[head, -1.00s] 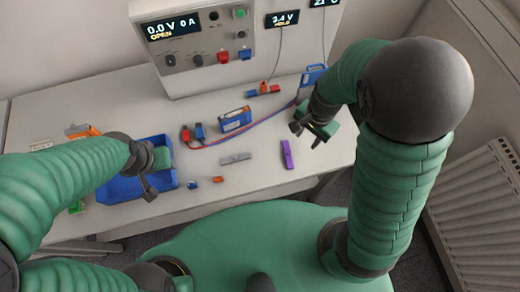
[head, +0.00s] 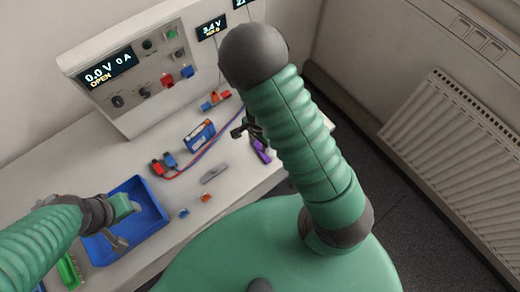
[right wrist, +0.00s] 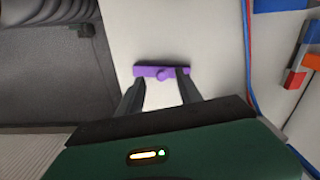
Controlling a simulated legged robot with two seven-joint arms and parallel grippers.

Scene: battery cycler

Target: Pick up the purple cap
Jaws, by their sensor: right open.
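The purple cap (head: 261,151) is a slim bar lying on the bench near its front edge. In the right wrist view the purple cap (right wrist: 162,73) lies crosswise at the tips of my right gripper (right wrist: 158,80), with a small round knob in its middle. The right gripper's two dark fingers are spread with nothing held between them. In the head view the right gripper (head: 244,130) is beside the cap, partly hidden by my right arm. My left gripper (head: 122,225) is over the blue tray; its jaw opening is unclear.
The blue tray (head: 153,226) is at the left. The cycler (head: 135,92) stands at the back. A blue battery pack (head: 199,135), red and blue leads, a grey bar (head: 214,173) and small connectors lie on the bench. A radiator (head: 462,150) is at the right.

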